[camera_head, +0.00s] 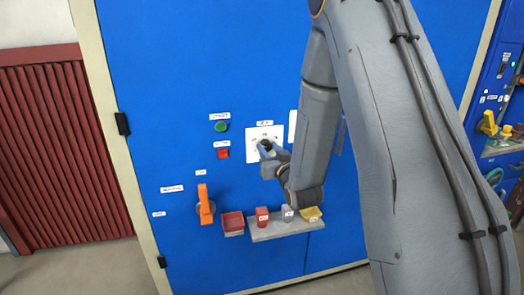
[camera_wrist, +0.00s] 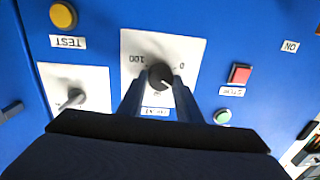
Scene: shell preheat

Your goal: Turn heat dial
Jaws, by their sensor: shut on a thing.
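The heat dial is a round black knob on a white plate marked 0 and 100. The dial (camera_wrist: 160,75) shows in the middle of the wrist view, upside down, with a light pointer line on it. In the head view its white plate (camera_head: 253,138) is on the blue panel, and the knob is mostly hidden by my gripper. My gripper (camera_head: 266,149) is at the plate. In the wrist view my gripper (camera_wrist: 159,88) has one finger on each side of the knob, shut on it.
A green button (camera_head: 222,127) and a red button (camera_head: 223,153) are left of the plate. An orange handle (camera_head: 205,204) sticks out lower left. A grey shelf (camera_head: 285,229) with small blocks is below. The wrist view also shows a second dial (camera_wrist: 76,97) and a yellow button (camera_wrist: 63,15).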

